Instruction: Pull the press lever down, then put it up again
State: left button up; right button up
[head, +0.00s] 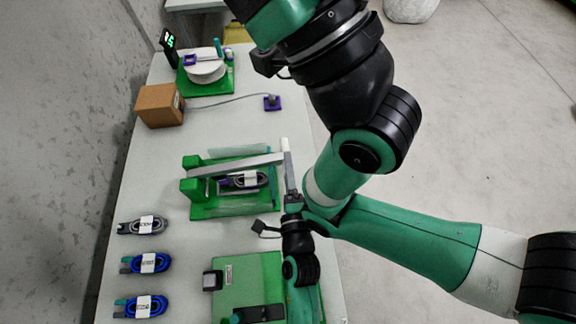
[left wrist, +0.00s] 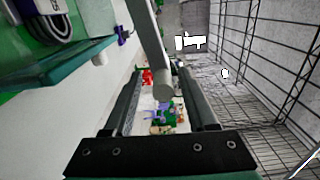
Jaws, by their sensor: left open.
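The press (head: 228,204) has a green base and a long grey lever (head: 235,165) running from its left post to the right. A bundled dark cable (head: 243,181) with a white label lies on the base under the lever. My left gripper (head: 287,166) is at the lever's right end, beside the white tip (head: 284,145). In the left wrist view, the lever (left wrist: 147,40) reaches in between the two open fingers (left wrist: 165,88), its round end showing between them. Whether a finger touches it I cannot tell. My right gripper is not in view.
Labelled cable bundles (head: 143,225) lie along the table's (head: 155,190) left side. A cardboard box (head: 160,105) and a green reel stand (head: 207,78) are at the back. A green board (head: 240,275) lies in front of the press. Open floor is on the right.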

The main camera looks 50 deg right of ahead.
pick_arm(q)
jog(key=shift+a, duration=0.1)
jog(key=shift+s+a+p, duration=0.25)
jog(key=shift+s+p, duration=0.05)
jog(key=shift+s, duration=0.05)
jog(key=p+v, duration=0.1)
jog(key=v, duration=0.9)
jog(key=shift+s+a+p, duration=0.2)
jog(key=shift+p, duration=0.1)
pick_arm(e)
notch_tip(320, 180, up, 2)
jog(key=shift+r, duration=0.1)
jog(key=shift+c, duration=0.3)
